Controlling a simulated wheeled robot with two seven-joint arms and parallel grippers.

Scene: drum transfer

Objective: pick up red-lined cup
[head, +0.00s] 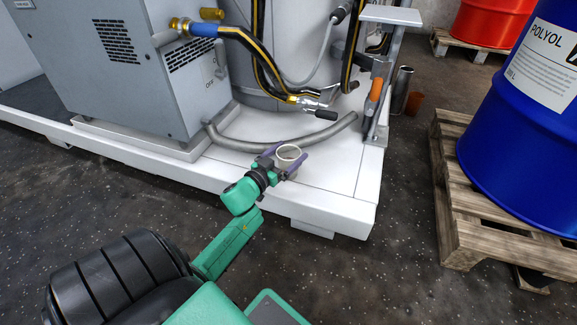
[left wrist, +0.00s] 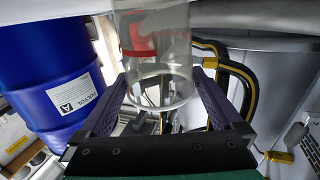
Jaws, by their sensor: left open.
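A clear cup (head: 289,152) with a pale rim stands on the white platform (head: 335,205), near its front edge. In the left wrist view the cup (left wrist: 158,62) is see-through, and a red patch shows on or through its wall. My left gripper (head: 284,162) reaches the cup from the front. Its purple fingers are open, one on each side of the cup, which also shows in the left wrist view (left wrist: 162,92). I cannot tell whether either finger touches the cup. My right gripper is not in view.
A grey hose (head: 275,146) lies just behind the cup. A grey cabinet (head: 130,60) stands to the left, with black and yellow hoses (head: 257,75) behind. A blue drum (head: 520,120) on a wooden pallet (head: 470,215) is to the right. The front floor is clear.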

